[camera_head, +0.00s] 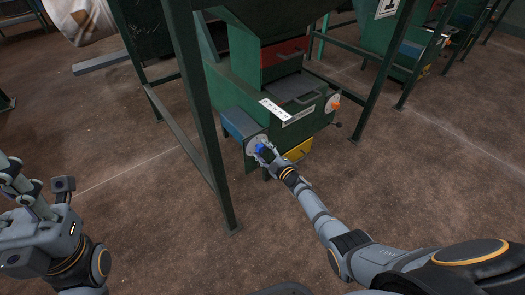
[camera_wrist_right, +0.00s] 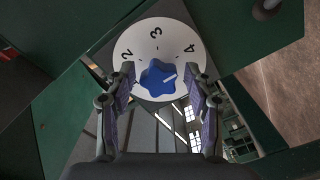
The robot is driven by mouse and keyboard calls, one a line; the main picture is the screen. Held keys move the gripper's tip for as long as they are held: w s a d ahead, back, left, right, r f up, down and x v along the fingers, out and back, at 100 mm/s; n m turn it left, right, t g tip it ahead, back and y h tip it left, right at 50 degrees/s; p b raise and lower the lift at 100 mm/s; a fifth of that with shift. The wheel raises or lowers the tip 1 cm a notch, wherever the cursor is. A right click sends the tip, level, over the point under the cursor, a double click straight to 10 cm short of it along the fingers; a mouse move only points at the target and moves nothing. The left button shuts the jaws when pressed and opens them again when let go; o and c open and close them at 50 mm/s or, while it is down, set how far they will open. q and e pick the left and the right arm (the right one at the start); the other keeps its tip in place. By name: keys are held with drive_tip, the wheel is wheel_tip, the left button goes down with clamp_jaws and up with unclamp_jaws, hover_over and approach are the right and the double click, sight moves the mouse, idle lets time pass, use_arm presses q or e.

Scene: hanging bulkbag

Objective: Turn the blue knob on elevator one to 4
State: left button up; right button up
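The blue knob (camera_head: 261,148) sits on a round white dial on the side of a green machine (camera_head: 232,88). In the right wrist view the knob (camera_wrist_right: 158,79) is star-shaped, and its white line points right and slightly up, below the 4. The white dial (camera_wrist_right: 140,48) shows 2, 3 and 4. My right gripper (camera_wrist_right: 160,75) is open, with one finger on each side of the knob and visible gaps between. In the head view the right gripper (camera_head: 270,155) is at the knob. My left gripper (camera_head: 22,188) is open and empty at the far left.
An orange knob (camera_head: 333,103) is on the machine's other side, and a yellow part (camera_head: 298,150) is below. A green frame post (camera_head: 203,120) stands just left of the dial. Another green machine (camera_head: 395,45) stands behind. The brown floor in front is clear.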

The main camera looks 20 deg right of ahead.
drive_tip(key=v, duration=1.2)
idle(0.3)
